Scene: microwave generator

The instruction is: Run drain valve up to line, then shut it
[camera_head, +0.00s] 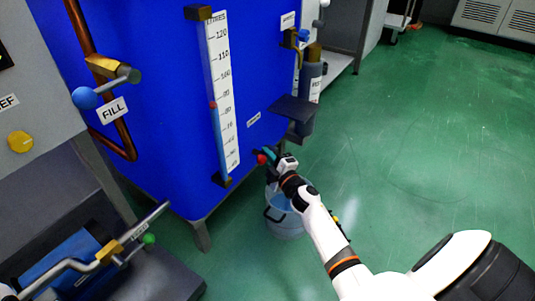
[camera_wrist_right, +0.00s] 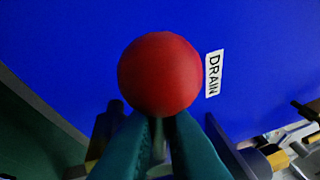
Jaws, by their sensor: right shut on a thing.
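The drain valve's red ball knob (camera_head: 262,159) is low on the blue tank, beside a DRAIN label (camera_head: 253,119). In the right wrist view the red knob (camera_wrist_right: 159,74) is large, with the DRAIN label (camera_wrist_right: 213,73) right of it. My right gripper (camera_head: 270,157) is shut at the knob; its teal fingers (camera_wrist_right: 160,128) meet on the handle just below the ball. The gauge (camera_head: 221,95) has a litre scale and a red mark (camera_head: 212,106) between roughly 80 and 90. The valve body is mostly hidden. My left gripper is not in view.
A bucket (camera_head: 285,222) stands on the floor under the drain, partly behind my right arm. A dark shelf (camera_head: 291,109) juts out above right of the knob. A FILL valve with a blue knob (camera_head: 84,98) is at left. Green floor (camera_head: 430,140) is open on the right.

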